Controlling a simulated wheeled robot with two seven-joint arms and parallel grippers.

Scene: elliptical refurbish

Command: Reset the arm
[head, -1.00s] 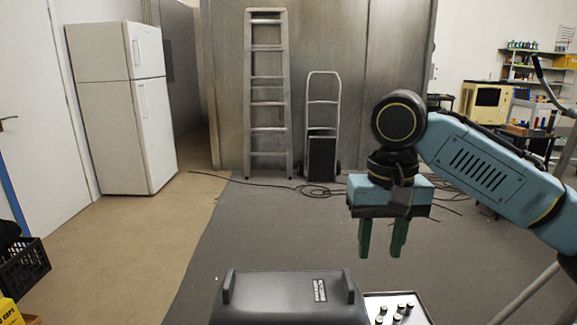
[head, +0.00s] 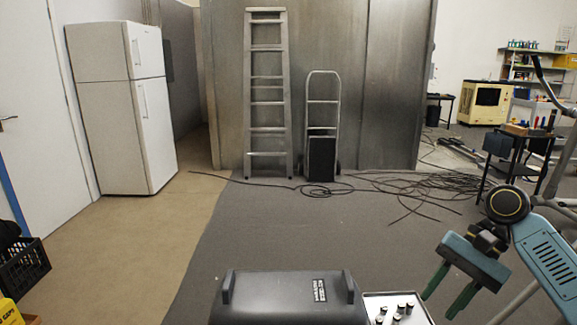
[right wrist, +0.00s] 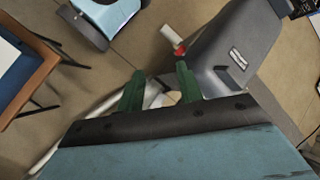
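My right gripper (head: 449,294) hangs at the lower right of the head view, tilted, with its two green fingers apart and nothing between them. The right wrist view also shows its fingers (right wrist: 158,90) apart and empty, above the floor. My blue right arm (head: 552,262) comes in from the right edge. My left gripper is not in view.
A black side table (head: 516,160) stands at right. A fridge (head: 122,108), ladder (head: 267,95) and hand truck (head: 322,130) are behind. Cables (head: 420,186) lie on open floor.

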